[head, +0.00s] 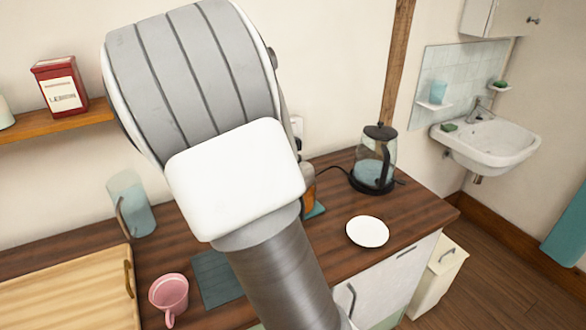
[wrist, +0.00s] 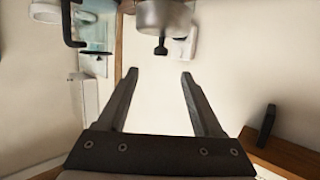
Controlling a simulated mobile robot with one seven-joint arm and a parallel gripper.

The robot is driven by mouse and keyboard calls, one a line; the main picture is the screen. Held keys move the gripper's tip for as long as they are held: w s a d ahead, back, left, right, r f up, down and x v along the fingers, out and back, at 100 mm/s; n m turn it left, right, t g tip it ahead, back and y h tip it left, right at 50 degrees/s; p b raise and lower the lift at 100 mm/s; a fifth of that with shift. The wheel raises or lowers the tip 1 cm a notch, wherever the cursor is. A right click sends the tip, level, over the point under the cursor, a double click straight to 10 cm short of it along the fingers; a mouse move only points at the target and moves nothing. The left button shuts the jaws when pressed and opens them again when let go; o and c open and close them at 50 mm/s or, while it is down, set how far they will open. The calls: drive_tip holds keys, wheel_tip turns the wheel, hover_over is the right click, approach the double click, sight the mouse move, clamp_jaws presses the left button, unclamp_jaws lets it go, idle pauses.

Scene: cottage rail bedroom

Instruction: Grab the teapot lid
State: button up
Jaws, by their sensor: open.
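In the wrist view, which appears upside down, a silver-grey rounded metal piece (wrist: 165,15) shows at the top edge with a small dark knob (wrist: 160,47) pointing towards my gripper. It looks like the teapot lid, but the teapot body is cut off by the frame. My gripper (wrist: 159,73) is open and empty, its two fingers apart. The knob is roughly centred between the fingers in the picture, just past the tips; I cannot tell the depth. In the head view my arm hides the gripper, and I can make out no teapot or lid.
On the wooden counter (head: 330,230) stand a glass kettle (head: 375,160), a white saucer (head: 367,231), a pink mug (head: 169,296) and a clear jug (head: 132,203). An amber container (head: 308,190) is partly hidden by my arm. A sink (head: 490,143) is at right.

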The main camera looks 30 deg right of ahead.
sight(299, 156)
drive_tip(key=b+x, duration=0.1)
drive_tip(key=x, duration=0.9)
drive_tip(key=shift+s, duration=0.1)
drive_tip(key=shift+r+x, duration=0.2)
drive_tip(key=shift+x, duration=2.65)
drive_tip(key=shift+c, duration=0.3)
clamp_jaws()
